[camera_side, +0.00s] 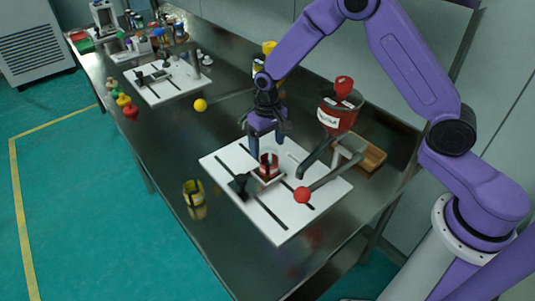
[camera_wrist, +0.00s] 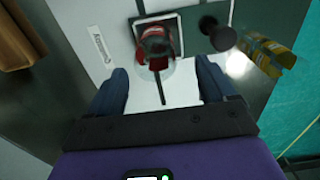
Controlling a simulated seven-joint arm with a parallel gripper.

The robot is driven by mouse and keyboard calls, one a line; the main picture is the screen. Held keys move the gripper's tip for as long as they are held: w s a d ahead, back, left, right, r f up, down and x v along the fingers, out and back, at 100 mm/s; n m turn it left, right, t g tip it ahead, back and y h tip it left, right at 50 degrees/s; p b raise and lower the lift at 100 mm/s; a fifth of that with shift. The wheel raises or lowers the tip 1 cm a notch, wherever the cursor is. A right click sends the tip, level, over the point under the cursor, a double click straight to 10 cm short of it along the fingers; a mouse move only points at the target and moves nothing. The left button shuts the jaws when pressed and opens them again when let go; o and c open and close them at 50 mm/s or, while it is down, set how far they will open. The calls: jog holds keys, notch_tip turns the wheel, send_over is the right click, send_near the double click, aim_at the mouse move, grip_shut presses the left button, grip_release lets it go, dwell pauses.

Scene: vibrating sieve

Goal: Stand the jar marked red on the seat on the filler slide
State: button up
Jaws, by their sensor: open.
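The red-marked jar (camera_side: 268,165) is a small clear jar with a red band. It stands on the white filler slide plate (camera_side: 290,222), on or at the small square seat (camera_wrist: 142,24). In the wrist view the jar (camera_wrist: 155,50) overlaps the seat's near edge; whether it is fully seated I cannot tell. My gripper (camera_side: 266,148) is open above and around the jar's top. In the wrist view my gripper's fingers (camera_wrist: 163,82) are spread either side of the near space, with nothing held between them.
A yellow-marked jar (camera_side: 194,193) stands on the steel bench left of the plate. A black knob (camera_side: 240,184) stands beside the seat. A red-ball lever (camera_side: 302,195) and a red hopper (camera_side: 337,113) are close on the right. A second white plate (camera_side: 168,79) lies further back.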

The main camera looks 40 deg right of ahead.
notch_tip(320, 180, up, 6)
jog(key=shift+f, duration=0.1)
jog(key=shift+s, duration=0.1)
jog(key=s+a+r+n, duration=0.1)
jog(key=s+r+n, duration=0.25)
jog(key=s, duration=0.55)
jog(key=s+r+n, duration=0.3)
jog(key=s+r, duration=0.2)
jog(key=s, duration=0.3)
jog(key=s+d+n, duration=0.3)
jog(key=s, duration=0.5)
jog(key=s+d+r+n, duration=0.1)
jog(key=s+d+n, duration=0.2)
jog(key=s, duration=0.5)
jog(key=shift+s+d+r, duration=0.25)
jog(key=shift+d+r, duration=0.05)
jog(key=shift+d, duration=0.3)
jog(key=shift+o, duration=0.2)
